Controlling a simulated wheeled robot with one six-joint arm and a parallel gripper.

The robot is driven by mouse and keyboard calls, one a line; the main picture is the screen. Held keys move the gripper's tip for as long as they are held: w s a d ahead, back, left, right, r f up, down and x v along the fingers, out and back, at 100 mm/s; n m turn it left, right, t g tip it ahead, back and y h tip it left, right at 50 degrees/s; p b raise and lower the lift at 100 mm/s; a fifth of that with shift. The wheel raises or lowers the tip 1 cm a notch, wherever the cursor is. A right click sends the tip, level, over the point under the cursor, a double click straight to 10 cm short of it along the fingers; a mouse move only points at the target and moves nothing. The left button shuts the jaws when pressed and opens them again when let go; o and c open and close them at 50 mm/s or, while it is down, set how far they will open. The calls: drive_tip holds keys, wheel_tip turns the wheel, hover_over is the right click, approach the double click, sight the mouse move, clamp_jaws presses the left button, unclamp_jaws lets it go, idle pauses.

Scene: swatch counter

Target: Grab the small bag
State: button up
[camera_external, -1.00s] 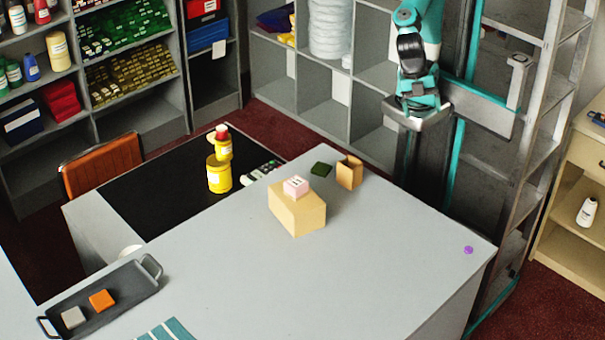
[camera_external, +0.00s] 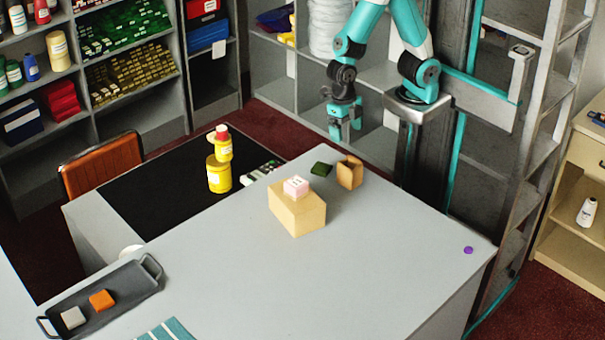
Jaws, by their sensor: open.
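A small brown bag-like thing (camera_external: 350,172) stands near the far edge of the grey counter (camera_external: 240,260); it looks open at the top.
A pale tan box (camera_external: 300,215) with a pink labelled block (camera_external: 296,187) on top stands in front of the bag. Yellow containers (camera_external: 219,174) stand on a black mat (camera_external: 150,195). A dark tray (camera_external: 128,292) holds grey and orange blocks. The counter's right part is mostly clear, with a purple disc (camera_external: 468,250).

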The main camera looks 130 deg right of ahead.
sight(351, 170)
drive_tip(key=shift+w+a+f+p, duration=0.1)
drive_tip(key=shift+a+f+p, duration=0.4)
drive_tip(key=shift+f, duration=1.6)
drive_tip(key=shift+s+a+f+p, duration=0.1)
drive_tip(key=shift+a+f+p, duration=0.4)
drive_tip(key=shift+f, duration=1.55)
drive_tip(key=shift+w+a+f+p, duration=0.1)
drive_tip(key=shift+a+f+p, duration=0.4)
drive_tip(key=shift+f, duration=1.6)
drive_tip(key=shift+d+f, duration=0.15)
drive_tip(key=shift+f, duration=0.35)
drive_tip(key=c, duration=1)
